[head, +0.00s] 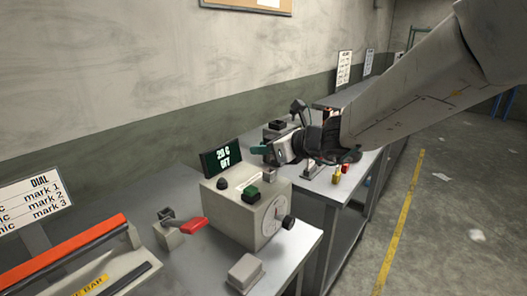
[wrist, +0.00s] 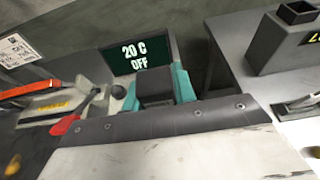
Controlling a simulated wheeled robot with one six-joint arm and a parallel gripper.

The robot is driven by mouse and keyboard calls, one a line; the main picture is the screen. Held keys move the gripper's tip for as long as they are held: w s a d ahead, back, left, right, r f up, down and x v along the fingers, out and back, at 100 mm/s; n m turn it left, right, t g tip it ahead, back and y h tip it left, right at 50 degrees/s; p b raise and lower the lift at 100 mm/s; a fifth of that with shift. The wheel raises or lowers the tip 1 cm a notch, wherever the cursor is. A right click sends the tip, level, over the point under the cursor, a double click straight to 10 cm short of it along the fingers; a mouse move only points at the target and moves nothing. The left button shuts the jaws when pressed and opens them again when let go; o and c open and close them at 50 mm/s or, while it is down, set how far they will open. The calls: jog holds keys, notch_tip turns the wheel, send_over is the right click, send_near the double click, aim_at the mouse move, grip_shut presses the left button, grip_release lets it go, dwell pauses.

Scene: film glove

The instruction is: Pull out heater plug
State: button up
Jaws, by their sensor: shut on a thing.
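My gripper (head: 263,151) is over the back right of a beige box with a dial (head: 262,215), its teal fingertips pointing left. In the wrist view the fingers are shut on a dark grey block, which looks like the heater plug (wrist: 155,88). In the head view I cannot make the plug out clearly. A small grey block (head: 269,173) shows just below the gripper; I cannot tell whether it touches the plug. The display (head: 222,157) behind the box reads 20 C OFF; it also shows in the wrist view (wrist: 140,55).
A red-handled lever (head: 192,226) and an orange-barred device (head: 65,255) stand to the left. A grey block (head: 245,272) lies in front of the box. A gap separates this bench from the right bench (head: 340,185), which holds small fixtures.

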jog(key=shift+r, duration=0.15)
jog(key=shift+r, duration=1.5)
